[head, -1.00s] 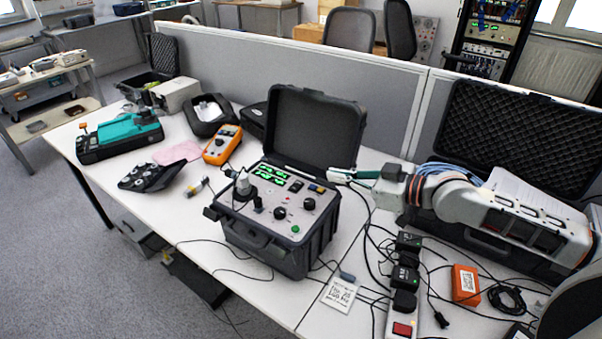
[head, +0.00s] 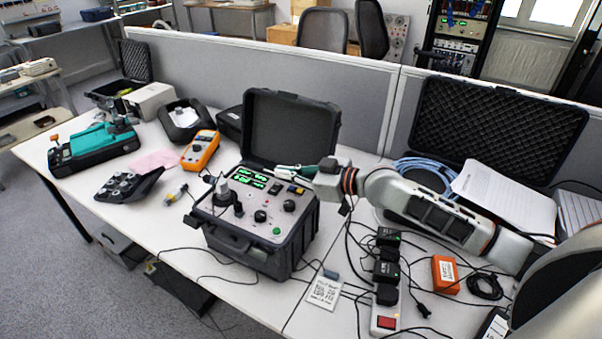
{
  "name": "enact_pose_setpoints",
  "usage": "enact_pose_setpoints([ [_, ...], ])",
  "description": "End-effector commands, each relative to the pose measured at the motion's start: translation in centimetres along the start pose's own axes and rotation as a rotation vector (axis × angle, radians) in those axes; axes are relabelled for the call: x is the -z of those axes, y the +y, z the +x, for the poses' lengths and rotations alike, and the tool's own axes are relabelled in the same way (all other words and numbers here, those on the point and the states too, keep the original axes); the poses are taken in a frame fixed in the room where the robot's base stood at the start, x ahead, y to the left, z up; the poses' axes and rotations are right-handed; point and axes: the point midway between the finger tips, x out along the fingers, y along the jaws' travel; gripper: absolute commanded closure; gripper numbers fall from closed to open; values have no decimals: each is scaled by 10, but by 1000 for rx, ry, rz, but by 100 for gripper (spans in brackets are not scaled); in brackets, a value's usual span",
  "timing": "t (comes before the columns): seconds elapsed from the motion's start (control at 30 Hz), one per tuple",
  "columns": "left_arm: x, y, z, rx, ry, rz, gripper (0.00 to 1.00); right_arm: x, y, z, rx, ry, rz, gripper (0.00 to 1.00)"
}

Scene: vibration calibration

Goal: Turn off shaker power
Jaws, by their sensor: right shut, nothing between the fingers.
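The shaker calibrator (head: 262,237) is a dark open case on the white table, lid raised at its back. A cylinder stands on the panel's left part. My right gripper (head: 277,171) is shut and empty; its fingertips are over the panel's back right edge, close to the switches. I cannot tell whether they touch anything. My left gripper is not in view.
A power strip (head: 385,318) with a red switch and black adapters lies right of the case, among loose cables. An orange multimeter (head: 200,150) lies left. Behind my right arm is an open foam-lined case (head: 497,130).

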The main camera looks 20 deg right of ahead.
Motion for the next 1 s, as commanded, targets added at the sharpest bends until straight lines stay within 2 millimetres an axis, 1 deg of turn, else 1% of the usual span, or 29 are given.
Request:
enact_pose_setpoints([
  [0.03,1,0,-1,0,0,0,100,2,-1,10,1,3,3,100],
  [0.07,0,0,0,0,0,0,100,-3,-1,13,1,0,2,100],
  [0.1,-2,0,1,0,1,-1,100,-13,-1,13,1,-4,3,100],
  [0.13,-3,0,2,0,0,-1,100,-18,-1,14,1,-3,3,100],
  [0.2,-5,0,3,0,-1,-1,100,-26,-1,15,0,-3,3,100],
  [0.3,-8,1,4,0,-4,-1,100,-34,-1,17,1,-1,2,100],
  [0.47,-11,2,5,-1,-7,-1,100,-40,0,18,0,-1,0,100],
  [0.83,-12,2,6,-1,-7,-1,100,-41,0,19,2,0,6,100],
  [0.93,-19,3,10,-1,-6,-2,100,-46,0,20,10,0,33,100],
  [1.0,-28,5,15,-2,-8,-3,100,-51,1,21,18,-1,69,100],
])
